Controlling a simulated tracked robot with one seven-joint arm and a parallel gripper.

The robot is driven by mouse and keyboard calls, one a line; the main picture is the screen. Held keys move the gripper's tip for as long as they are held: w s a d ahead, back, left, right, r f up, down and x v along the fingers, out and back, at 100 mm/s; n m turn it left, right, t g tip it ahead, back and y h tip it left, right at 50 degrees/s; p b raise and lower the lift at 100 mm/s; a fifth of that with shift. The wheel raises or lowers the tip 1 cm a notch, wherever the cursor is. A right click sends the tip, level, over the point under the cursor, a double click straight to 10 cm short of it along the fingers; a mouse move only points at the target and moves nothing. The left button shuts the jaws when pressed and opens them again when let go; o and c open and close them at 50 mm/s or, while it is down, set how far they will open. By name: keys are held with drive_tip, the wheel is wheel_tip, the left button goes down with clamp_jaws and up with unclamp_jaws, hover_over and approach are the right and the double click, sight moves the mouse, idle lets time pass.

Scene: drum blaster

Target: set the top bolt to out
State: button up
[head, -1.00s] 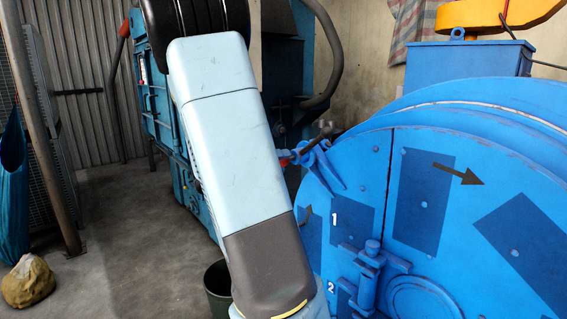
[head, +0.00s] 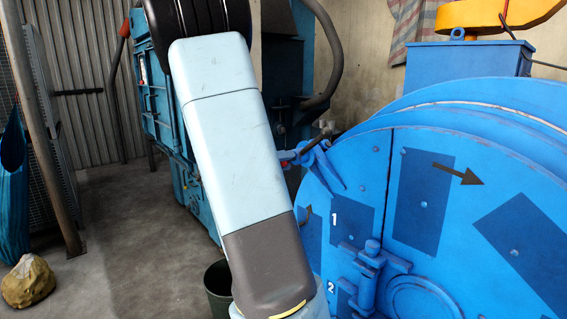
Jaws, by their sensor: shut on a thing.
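The round blue door (head: 385,150) of the drum blaster fills the right side. At its upper left edge is a blue clamp fitting (head: 325,172) with a dark metal piece (head: 327,128) above it, which I take for the top bolt. My arm hides what lies just left of this fitting, so I cannot tell exactly how far the bolt is swung. A second blue latch (head: 371,262) sits lower on the door near the painted numbers 1 and 2. My gripper does not show; my arm runs down across the middle and leaves at the bottom edge.
A blue machine (head: 155,85) with a dark hose (head: 333,60) stands behind my arm. A dark bucket (head: 217,288) is on the floor beside my arm. A tan sack-like lump (head: 28,282) lies by a post (head: 50,140).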

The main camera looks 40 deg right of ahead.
drive_tip(key=shift+f, duration=0.1)
clamp_jaws()
